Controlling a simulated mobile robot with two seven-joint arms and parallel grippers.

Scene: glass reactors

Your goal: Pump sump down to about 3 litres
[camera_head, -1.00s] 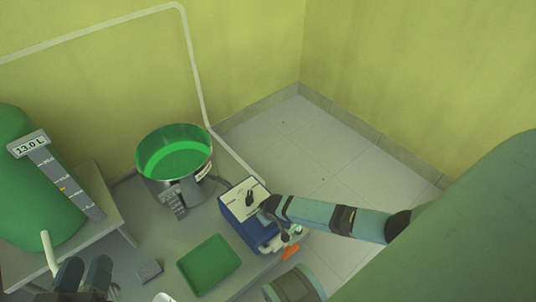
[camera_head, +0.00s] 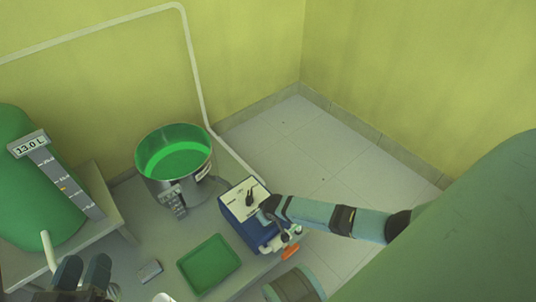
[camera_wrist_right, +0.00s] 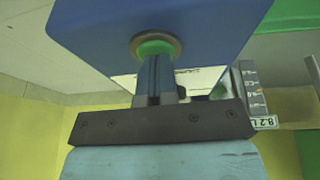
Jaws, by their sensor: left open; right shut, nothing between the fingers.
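In the right wrist view, a small display (camera_wrist_right: 264,123) appears upside down and seems to read 8.2 L. A blue pump box (camera_head: 238,228) with a pale top panel and black levers stands right of the pot. My right gripper (camera_head: 268,206) is shut and empty at the box. In the wrist view its fingertips (camera_wrist_right: 155,60) reach a green button in a metal ring (camera_wrist_right: 136,42); contact looks likely. My left gripper (camera_head: 83,274) is open, bottom left.
A large green tank (camera_head: 32,190) with a 13.0 L display (camera_head: 28,144) stands at left. A green tray (camera_head: 210,263) and small grey block (camera_head: 149,271) lie in front of the pot. A pale pipe (camera_head: 192,75) runs along the wall. Floor behind the box is clear.

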